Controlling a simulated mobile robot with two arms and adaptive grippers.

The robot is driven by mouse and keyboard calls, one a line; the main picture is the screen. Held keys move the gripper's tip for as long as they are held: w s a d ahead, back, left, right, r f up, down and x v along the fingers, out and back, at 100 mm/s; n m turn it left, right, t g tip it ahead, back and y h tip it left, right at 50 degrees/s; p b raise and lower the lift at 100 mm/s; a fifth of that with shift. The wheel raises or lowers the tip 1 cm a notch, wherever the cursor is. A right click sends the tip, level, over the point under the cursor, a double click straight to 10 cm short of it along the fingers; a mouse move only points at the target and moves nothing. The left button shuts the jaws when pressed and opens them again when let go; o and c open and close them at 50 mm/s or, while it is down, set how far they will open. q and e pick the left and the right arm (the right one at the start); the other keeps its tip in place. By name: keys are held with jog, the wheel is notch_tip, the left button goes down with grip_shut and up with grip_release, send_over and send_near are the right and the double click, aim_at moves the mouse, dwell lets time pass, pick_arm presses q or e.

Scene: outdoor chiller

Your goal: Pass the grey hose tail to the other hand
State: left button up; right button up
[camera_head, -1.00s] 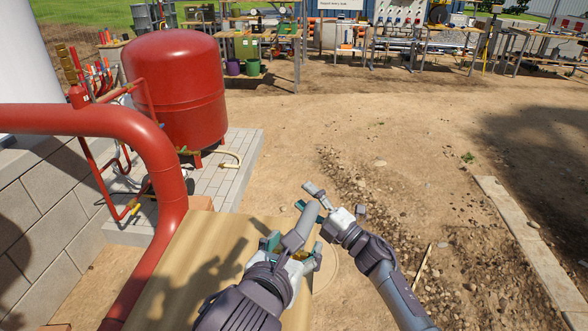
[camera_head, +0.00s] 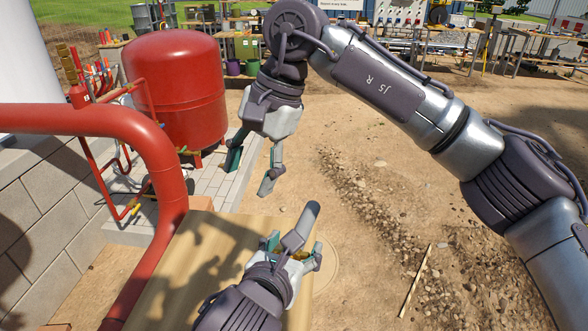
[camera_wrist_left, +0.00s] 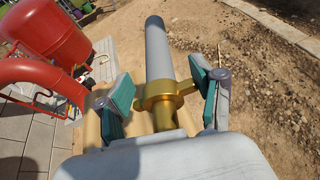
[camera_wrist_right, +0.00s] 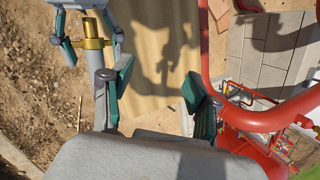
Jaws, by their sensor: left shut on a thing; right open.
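The grey hose tail (camera_head: 300,228) is a grey tube with a dark end and a brass collar (camera_wrist_left: 165,94). My left gripper (camera_head: 285,246) is shut on it, and the tail points up and away from the hand. In the left wrist view, the fingers stand at both sides of the brass part. My right gripper (camera_head: 250,173) is open and empty, above and to the left of the tail in the head view, pointing down. In the right wrist view, the brass collar (camera_wrist_right: 92,36) and left gripper show at upper left, beside the right gripper's left finger.
A wooden board (camera_head: 190,265) lies below the left hand. A thick red pipe (camera_head: 160,170) bends down along its left side. A red tank (camera_head: 175,90) stands behind on grey paving. Open dirt ground (camera_head: 370,240) lies to the right.

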aim_at(297, 225)
pick_arm(q)
jog(key=shift+d, duration=0.1)
pick_arm(e)
jog(key=w+d+f+n+h, duration=0.1)
jog(key=w+d+n+h, duration=0.2)
jog(key=d, duration=0.4)
jog(key=shift+t+h, duration=0.4)
jog(key=shift+h, duration=0.3)
jog(key=f, duration=0.4)
jog(key=s+f, duration=0.1)
jog(key=f, duration=0.7)
jog(key=shift+s+d, duration=0.1)
jog(key=shift+s, duration=0.15)
grip_shut()
pick_arm(q)
jog(key=o, duration=1.2)
jog(key=shift+d, duration=0.15)
pick_arm(e)
jog(key=shift+r, duration=0.1)
pick_arm(q)
jog(key=shift+o, duration=1.4)
